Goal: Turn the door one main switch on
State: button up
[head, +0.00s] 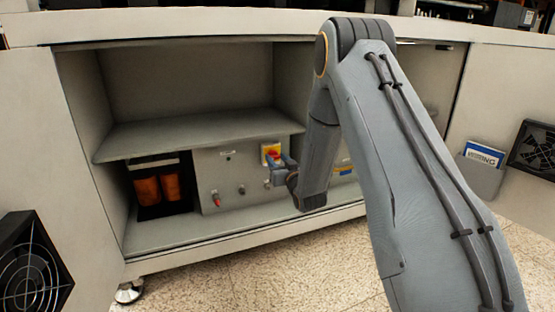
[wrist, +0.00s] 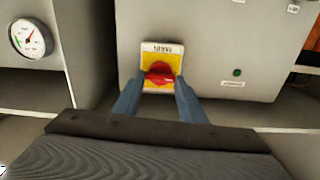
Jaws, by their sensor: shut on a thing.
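The main switch is a red rotary handle on a yellow plate (head: 268,149), mounted on a grey control box (head: 225,165) in the lower part of the open cabinet. In the wrist view the red handle (wrist: 160,72) sits in the middle of the yellow plate (wrist: 161,52), and its wide side looks roughly level across the picture. My gripper (head: 276,163) is at the switch, and its two blue fingers (wrist: 158,90) are shut on the red handle from both sides. The label above the handle is too blurred to read surely.
A shelf (head: 200,134) lies just above the box. Orange parts (head: 158,189) stand left of it. A round gauge (wrist: 32,38) and a green button (wrist: 237,72) show in the wrist view. Open doors with fans (head: 32,265) stand at both sides.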

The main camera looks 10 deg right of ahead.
jog(key=m+p, duration=0.3)
jog(key=p, duration=0.1)
jog(key=shift+r+m, duration=0.1)
jog(key=shift+m, duration=0.3)
jog(key=m+p, duration=0.4)
jog(key=m, duration=0.1)
jog(key=shift+d+m, duration=0.15)
jog(key=shift+m, duration=0.15)
jog(key=m+p, duration=0.2)
jog(key=m, duration=0.1)
jog(key=shift+f+m+p, duration=0.2)
jog(key=shift+m+p, duration=0.1)
jog(key=shift+p, duration=0.05)
jog(key=shift+f+m+p, duration=0.15)
jog(key=shift+m+p, duration=0.9)
jog(key=shift+m, duration=1.15)
jog(key=o, duration=1.1)
jog(key=shift+c, duration=0.2)
jog(key=shift+s, duration=0.1)
jog(key=s+d+p, duration=0.1)
jog(key=s+p, duration=0.1)
jog(key=s, duration=0.5)
jog(key=shift+s, duration=0.25)
